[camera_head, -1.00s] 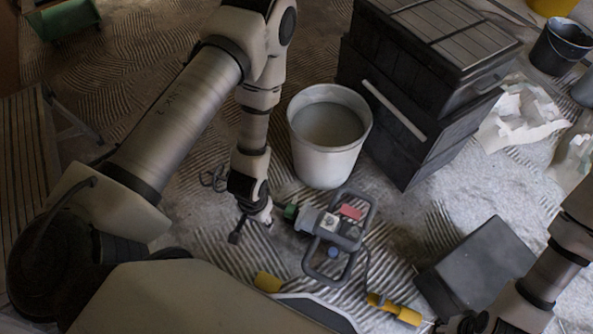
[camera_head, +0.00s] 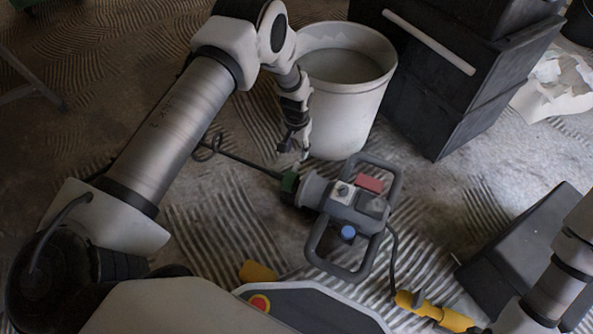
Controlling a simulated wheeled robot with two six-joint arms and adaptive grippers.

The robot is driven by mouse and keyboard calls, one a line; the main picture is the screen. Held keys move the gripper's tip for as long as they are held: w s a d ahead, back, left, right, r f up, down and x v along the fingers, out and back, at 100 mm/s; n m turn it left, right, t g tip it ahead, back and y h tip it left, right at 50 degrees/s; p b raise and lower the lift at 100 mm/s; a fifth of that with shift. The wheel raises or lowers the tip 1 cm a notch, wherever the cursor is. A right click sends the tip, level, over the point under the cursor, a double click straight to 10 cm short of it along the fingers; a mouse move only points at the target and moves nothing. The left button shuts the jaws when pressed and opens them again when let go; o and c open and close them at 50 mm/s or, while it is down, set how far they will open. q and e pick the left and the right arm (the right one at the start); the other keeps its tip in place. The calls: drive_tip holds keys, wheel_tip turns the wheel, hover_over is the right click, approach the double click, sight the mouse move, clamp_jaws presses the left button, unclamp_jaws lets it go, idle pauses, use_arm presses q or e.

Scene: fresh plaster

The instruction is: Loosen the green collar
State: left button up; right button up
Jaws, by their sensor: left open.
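The shaft runs up and left to a spiral paddle (camera_head: 207,148). My left gripper (camera_head: 295,147) points down just above the collar, in front of the white bucket. It is open and looks empty, apart from the collar. My right arm enters at the lower right; its gripper is not seen.
A white bucket (camera_head: 345,110) of grey liquid stands just behind the mixer. Dark stacked boxes (camera_head: 450,80) stand behind right, and a dark block (camera_head: 520,250) lies at the right. A cable runs from the mixer towards a yellow connector (camera_head: 428,308). Ridged floor is free to the left.

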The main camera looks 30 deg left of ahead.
sight(296, 163)
use_arm(q)
wheel_tip(296, 163, down, 7)
drive_tip(key=b, duration=0.4)
drive_tip(key=shift+f, duration=0.1)
drive_tip(key=shift+c, duration=0.3)
clamp_jaws()
